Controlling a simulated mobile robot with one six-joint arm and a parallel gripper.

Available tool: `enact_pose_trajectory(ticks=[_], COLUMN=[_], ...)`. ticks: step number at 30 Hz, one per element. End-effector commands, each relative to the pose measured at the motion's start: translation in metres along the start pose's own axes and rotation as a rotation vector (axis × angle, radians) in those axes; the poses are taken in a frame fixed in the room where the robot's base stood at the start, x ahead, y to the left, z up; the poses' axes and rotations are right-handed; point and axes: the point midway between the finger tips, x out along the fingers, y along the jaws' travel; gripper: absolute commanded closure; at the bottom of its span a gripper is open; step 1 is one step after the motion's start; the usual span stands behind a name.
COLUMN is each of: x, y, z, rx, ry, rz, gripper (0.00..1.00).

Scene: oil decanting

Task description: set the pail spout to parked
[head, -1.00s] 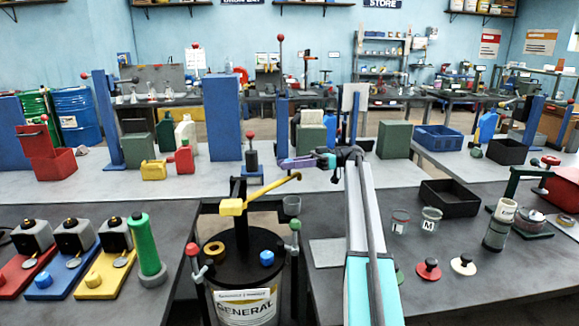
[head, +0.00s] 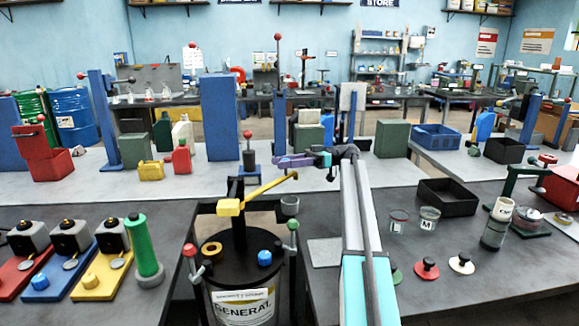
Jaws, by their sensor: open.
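The pail (head: 240,297) is a dark drum with a white label reading GENERAL, standing in the gap between the two front benches. Its yellow spout (head: 266,187) is a long bar rising to the right from a yellow block (head: 230,208) on a black post. My gripper (head: 330,172) is at the end of my arm, to the right of and slightly above the spout tip. It is open, apart from the spout, and small in this view. Nothing shows between its fingers.
Red- and green-knobbed posts (head: 190,250) flank the pail. Left are coloured stations and a green cylinder (head: 143,245). Right are a black tray (head: 447,197), glass jars (head: 429,218) and knobbed discs (head: 426,268). A tall blue column (head: 221,118) stands behind.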

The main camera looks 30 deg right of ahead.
Motion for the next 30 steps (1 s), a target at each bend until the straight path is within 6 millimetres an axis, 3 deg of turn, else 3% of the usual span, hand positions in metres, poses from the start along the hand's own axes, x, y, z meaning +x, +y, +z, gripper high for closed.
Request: enact_pose_trajectory(ticks=[11,19,30], x=[-0.001,0.003,0.004], y=[-0.008,-0.036,-0.043], z=[-0.037,-0.028,-0.025], rx=[-0.002,-0.001,-0.001], ry=[0.002,0.002,0.002], rz=[0.001,0.002,0.002], gripper=[0.53,0.53,0.53])
